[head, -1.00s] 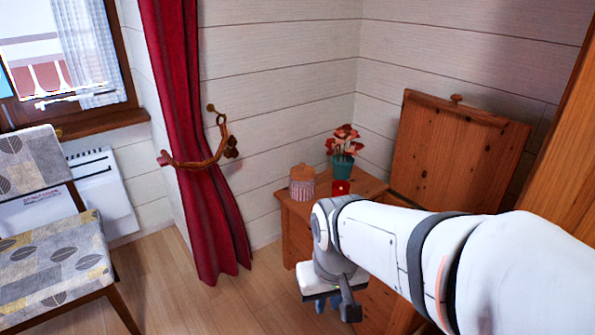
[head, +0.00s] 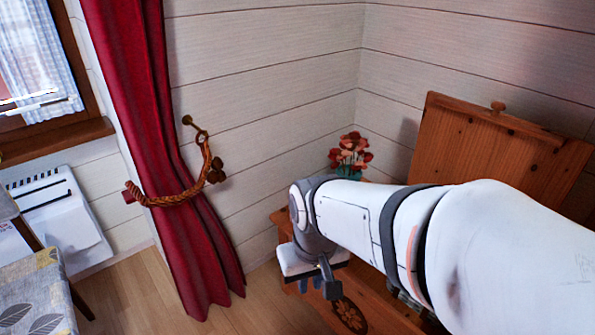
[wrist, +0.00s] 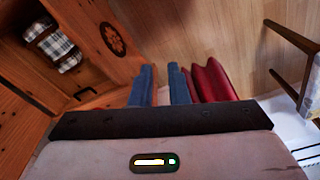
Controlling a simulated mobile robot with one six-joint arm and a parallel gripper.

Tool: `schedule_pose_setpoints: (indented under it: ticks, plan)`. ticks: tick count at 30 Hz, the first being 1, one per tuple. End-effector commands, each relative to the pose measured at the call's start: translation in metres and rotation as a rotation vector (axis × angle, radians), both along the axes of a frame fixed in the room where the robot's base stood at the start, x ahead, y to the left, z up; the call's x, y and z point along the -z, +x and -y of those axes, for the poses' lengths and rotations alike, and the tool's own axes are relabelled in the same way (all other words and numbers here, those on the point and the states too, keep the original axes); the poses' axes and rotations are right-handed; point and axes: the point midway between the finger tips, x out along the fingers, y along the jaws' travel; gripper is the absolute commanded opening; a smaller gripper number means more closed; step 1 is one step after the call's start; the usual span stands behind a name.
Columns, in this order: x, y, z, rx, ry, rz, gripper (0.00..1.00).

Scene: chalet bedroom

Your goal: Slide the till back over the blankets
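An open wooden chest stands at the right in the head view, its lid (head: 490,150) raised and its front with a round carved ornament (head: 348,316) below my arm. In the wrist view the ornament (wrist: 113,38) and folded plaid blankets (wrist: 56,46) in the chest show at upper left. A dark handle (wrist: 85,92) shows on wood near the blankets; I cannot tell whether this wood is the till. My gripper (head: 312,284) hangs in front of the chest's left side. Its blue fingers (wrist: 163,86) are apart with a narrow, empty gap. My arm hides most of the chest.
A red curtain (head: 165,170) hangs left of my gripper. A patterned chair (head: 40,295) is at the lower left. Bare floor (head: 250,312) lies between chair and chest.

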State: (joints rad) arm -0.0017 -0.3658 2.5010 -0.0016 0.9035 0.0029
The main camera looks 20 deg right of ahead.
Motion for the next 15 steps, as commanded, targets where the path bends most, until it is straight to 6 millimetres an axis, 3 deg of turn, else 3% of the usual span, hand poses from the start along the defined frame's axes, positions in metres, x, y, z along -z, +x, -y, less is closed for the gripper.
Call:
schedule_pose_setpoints:
  ticks: [5,8,11,15]
  plan:
    - [0.001,0.002,0.0,0.025,0.011,-0.009,0.15]
    - [0.006,0.01,0.001,0.132,0.054,-0.045,0.15]
    - [0.015,0.026,0.002,0.347,0.137,-0.114,0.15]
    - [0.034,0.061,0.01,0.767,0.299,-0.255,0.15]
